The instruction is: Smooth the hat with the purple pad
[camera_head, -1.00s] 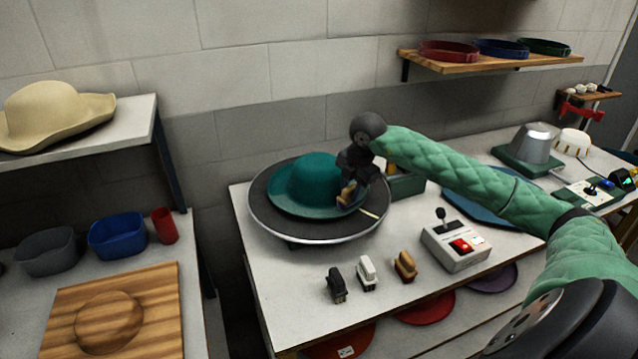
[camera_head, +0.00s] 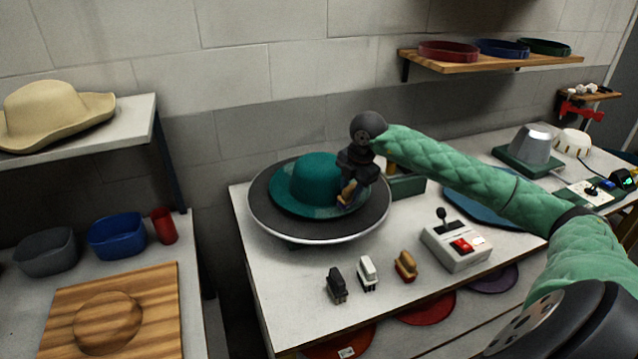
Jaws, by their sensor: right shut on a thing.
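A teal hat (camera_head: 312,180) sits brim down on a round dark turntable (camera_head: 270,222) with a pale rim. My right gripper (camera_head: 347,194) reaches down at the right side of the hat, over its brim. It is shut on a small pad with a tan wooden back (camera_head: 346,189). My left gripper is not in view.
A black brush (camera_head: 336,286), a white brush (camera_head: 367,273) and a tan brush (camera_head: 405,266) stand along the table front. A control box (camera_head: 455,248) with a lever and red button stands right of them. A green box (camera_head: 406,186) is behind my gripper.

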